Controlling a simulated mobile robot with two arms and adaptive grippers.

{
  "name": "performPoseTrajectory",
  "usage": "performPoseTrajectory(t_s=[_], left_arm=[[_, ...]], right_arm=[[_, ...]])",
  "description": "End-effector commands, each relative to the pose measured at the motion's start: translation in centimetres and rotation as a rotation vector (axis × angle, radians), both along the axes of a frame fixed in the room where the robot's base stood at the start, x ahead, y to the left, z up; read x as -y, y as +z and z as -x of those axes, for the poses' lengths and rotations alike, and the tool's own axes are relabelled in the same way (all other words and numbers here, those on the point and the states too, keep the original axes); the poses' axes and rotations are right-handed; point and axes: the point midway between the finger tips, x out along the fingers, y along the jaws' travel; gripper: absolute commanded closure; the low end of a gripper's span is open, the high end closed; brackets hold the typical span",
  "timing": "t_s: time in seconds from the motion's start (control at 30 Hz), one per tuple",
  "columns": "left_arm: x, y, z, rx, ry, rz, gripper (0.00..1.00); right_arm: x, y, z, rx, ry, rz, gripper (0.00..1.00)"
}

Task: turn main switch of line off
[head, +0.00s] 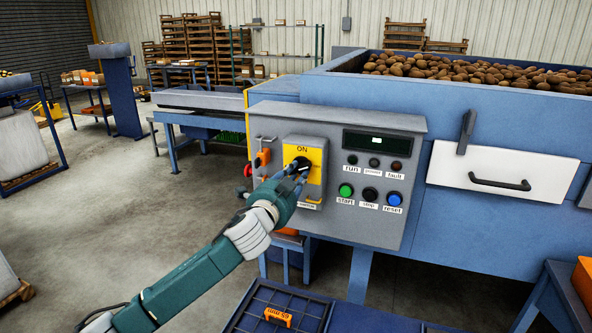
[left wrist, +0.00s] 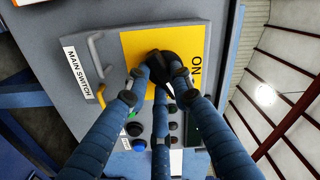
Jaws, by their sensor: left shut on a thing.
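My right gripper is not in view.
Start (head: 346,190), stop (head: 370,194) and reset (head: 394,199) buttons sit right of the switch, under a dark display (head: 377,144). An orange part (head: 262,157) projects at the panel's left. A blue tray (head: 253,309) lies below. Open floor is at left.

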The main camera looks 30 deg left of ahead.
Motion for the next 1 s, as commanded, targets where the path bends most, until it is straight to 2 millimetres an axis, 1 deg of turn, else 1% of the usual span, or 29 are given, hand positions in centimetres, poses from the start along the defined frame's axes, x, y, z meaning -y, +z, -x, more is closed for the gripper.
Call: performPoseTrajectory(t_s=[0.03, 0.1, 0.3, 0.5, 0.73, 1.0], left_arm=[[0.0, 0.3, 0.0, -0.012, 0.000, -0.045, 1.00], [-0.1, 0.2, 0.0, -0.027, -0.001, -0.106, 1.00], [-0.1, 0.2, 0.0, -0.063, -0.001, -0.259, 1.00], [-0.2, 0.2, 0.1, -0.089, -0.001, -0.372, 1.00], [-0.2, 0.1, 0.1, -0.107, -0.001, -0.443, 1.00], [-0.3, 0.1, 0.1, -0.112, -0.001, -0.467, 1.00]], right_arm=[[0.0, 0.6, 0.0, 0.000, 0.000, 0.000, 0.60], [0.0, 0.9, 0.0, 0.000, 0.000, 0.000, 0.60], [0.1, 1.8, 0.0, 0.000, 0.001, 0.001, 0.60], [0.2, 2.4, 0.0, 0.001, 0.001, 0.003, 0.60], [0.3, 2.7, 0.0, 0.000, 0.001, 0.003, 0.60], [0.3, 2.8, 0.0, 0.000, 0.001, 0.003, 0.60]])
